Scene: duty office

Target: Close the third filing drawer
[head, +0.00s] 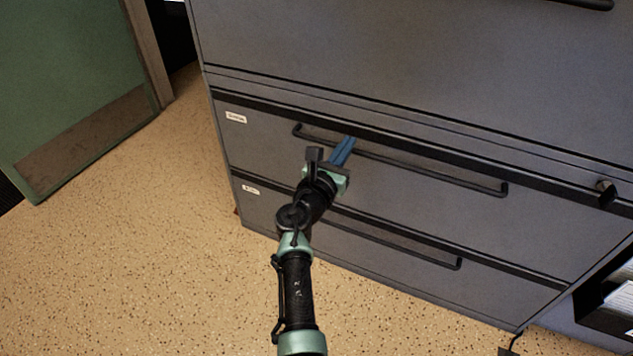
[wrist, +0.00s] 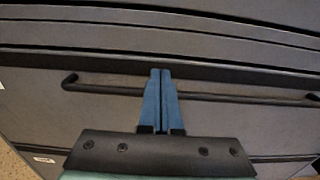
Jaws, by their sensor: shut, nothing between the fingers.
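A grey filing cabinet (head: 420,60) fills the right of the head view. The drawer front (head: 265,135) before my gripper has a white label and a long black bar handle (head: 430,172). The handle also shows in the wrist view (wrist: 240,98). This drawer looks flush or nearly flush; a dark strip (head: 290,113) runs along its top edge. My gripper (head: 347,142) is shut and empty. Its blue fingers (wrist: 160,75) cross in front of the handle, with the tips just above the bar near the drawer's top edge. I cannot tell whether they touch the drawer.
Another drawer with a bar handle (head: 390,245) lies below, and a larger front is above. A dark knob (head: 606,192) sits at the right. A green door (head: 70,90) stands at the left. Speckled floor (head: 130,240) is clear to the left. A dark shelf holds papers at lower right.

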